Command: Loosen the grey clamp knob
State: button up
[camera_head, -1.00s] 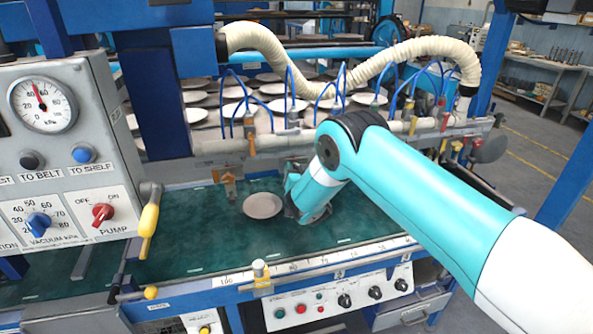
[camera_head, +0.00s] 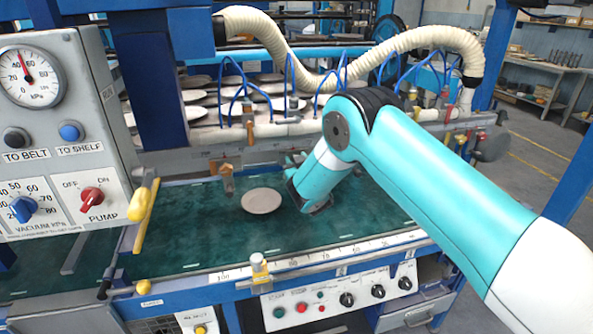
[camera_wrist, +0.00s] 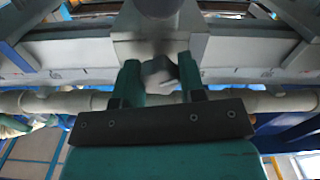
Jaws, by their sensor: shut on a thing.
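In the wrist view, the two teal fingers of my gripper (camera_wrist: 161,84) stand on either side of a small grey angular knob (camera_wrist: 157,70), shut on it. The knob sits below a larger grey block (camera_wrist: 158,45) on a light metal beam. I cannot tell how far the knob is turned. In the head view, my teal forearm and wrist reach down over the green belt, and the fingers and knob are hidden.
A plate (camera_head: 262,200) lies on the green belt (camera_head: 210,250) left of my wrist. The control panel (camera_head: 65,140) stands at the left. A ruled front rail (camera_head: 330,257) edges the belt. Racked plates, blue hoses (camera_head: 290,80) and a cream duct (camera_head: 400,40) lie behind.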

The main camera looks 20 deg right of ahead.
jog(key=n+b, duration=0.2)
jog(key=n, duration=0.2)
jog(key=shift+f+n+b, duration=0.1)
jog(key=shift+n+b, duration=0.2)
jog(key=shift+b, duration=0.1)
jog(key=n+b, duration=0.1)
jog(key=n, duration=0.3)
jog(key=shift+n, duration=0.3)
jog(key=n+b, duration=0.1)
jog(key=n, duration=0.3)
jog(key=shift+n, duration=0.3)
jog(key=n, duration=0.5)
jog(key=shift+p, duration=0.3)
jog(key=o, duration=0.9)
jog(key=shift+o, duration=0.2)
